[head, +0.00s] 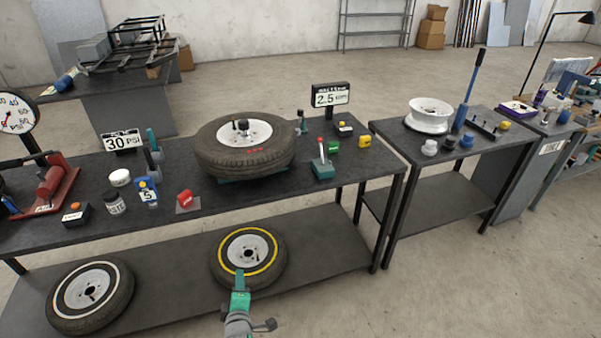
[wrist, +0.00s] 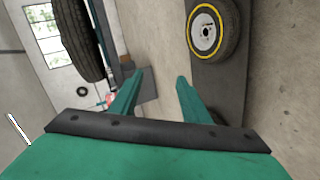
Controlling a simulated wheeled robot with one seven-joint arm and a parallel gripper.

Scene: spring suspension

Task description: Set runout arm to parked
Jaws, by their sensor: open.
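No part is labelled as the runout arm, and I cannot tell for sure which one it is. A small upright stand (head: 301,123) is just right of the big tire (head: 245,152) on the bench. A teal box with a red-tipped lever (head: 321,163) stands nearer the front edge, its lever roughly upright. My gripper (head: 240,276) is in front of the bench, low in the head view, overlapping the yellow-ringed wheel. In the wrist view my gripper (wrist: 160,80) has its teal fingers apart with nothing between them. The big tire also shows at upper left there (wrist: 78,38).
The yellow-ringed wheel (head: 248,257) and a white-ringed wheel (head: 90,296) are on the lower shelf. Open floor lies at right front.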

